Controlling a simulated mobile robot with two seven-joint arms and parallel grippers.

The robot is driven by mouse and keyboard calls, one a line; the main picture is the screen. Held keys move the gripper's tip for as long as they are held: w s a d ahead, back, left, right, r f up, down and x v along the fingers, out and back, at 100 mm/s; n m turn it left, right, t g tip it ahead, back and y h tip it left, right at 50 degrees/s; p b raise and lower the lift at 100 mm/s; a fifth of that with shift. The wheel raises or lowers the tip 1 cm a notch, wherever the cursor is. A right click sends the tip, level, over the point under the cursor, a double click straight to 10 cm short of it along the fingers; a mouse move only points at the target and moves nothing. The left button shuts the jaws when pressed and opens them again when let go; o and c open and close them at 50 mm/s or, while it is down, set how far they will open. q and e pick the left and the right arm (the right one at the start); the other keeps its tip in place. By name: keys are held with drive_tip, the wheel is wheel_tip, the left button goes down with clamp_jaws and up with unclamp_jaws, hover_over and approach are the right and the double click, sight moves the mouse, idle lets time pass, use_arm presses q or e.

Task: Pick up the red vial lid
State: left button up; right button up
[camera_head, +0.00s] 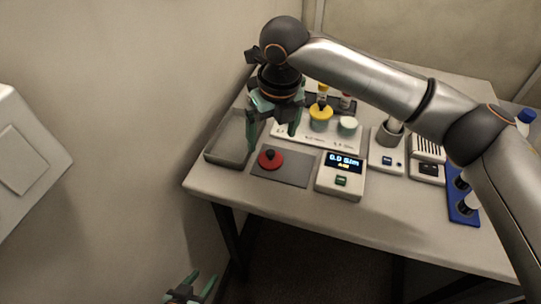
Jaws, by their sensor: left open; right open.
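The red vial lid (265,163), a flat red disc with a dark knob on top, lies on the dark grey mat (297,172) near the table's front left. My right gripper (272,137) is open and empty, pointing down above and just behind the lid; the gap between them is hard to judge. The arm reaches in from the right. My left gripper (190,286) is open and empty at the bottom edge, in front of the table and well away from the lid.
A grey tray (229,153) stands left of the mat. A device with a lit display (341,178) stands right of it. Behind are a yellow-lidded container (320,117) and a white-lidded one (347,125). A blue rack (463,204) is at right. The table's front strip is clear.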

sight(271, 153)
drive_tip(key=shift+w+a+f, duration=0.1)
drive_tip(key=shift+w+f, duration=0.05)
drive_tip(key=shift+f, duration=1)
drive_tip(key=shift+w+f, duration=0.2)
drive_tip(key=shift+f, duration=0.95)
drive_tip(key=shift+w+a+f, duration=0.1)
drive_tip(key=shift+w+f, duration=0.05)
drive_tip(key=shift+f, duration=1)
drive_tip(key=c, duration=1.3)
